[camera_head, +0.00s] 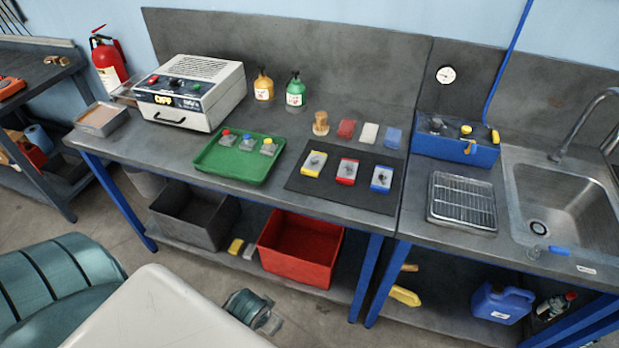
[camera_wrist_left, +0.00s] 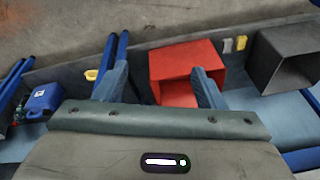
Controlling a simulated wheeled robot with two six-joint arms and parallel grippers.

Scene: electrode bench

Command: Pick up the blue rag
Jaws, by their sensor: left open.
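The blue rag (camera_head: 394,138) lies flat on the grey bench, at the right end of a row with a red rag (camera_head: 346,129) and a white rag (camera_head: 369,134). It lies behind the dark mat (camera_head: 300,184) and left of the blue box. My left gripper shows in the wrist view (camera_wrist_left: 161,90), with its two fingers apart and nothing between them. It is in front of the bench, well away from the rag, facing the lower shelf. The rag is not in the wrist view. My right gripper is not in view.
Blocks with yellow, red and blue ends sit on the mat. A wooden brush-like piece (camera_head: 321,124) stands left of the rags. A blue box (camera_head: 455,144), a wire rack (camera_head: 462,200) and a sink (camera_head: 565,200) are right; a green tray (camera_head: 240,172) is left. A red bin (camera_head: 300,250) is below.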

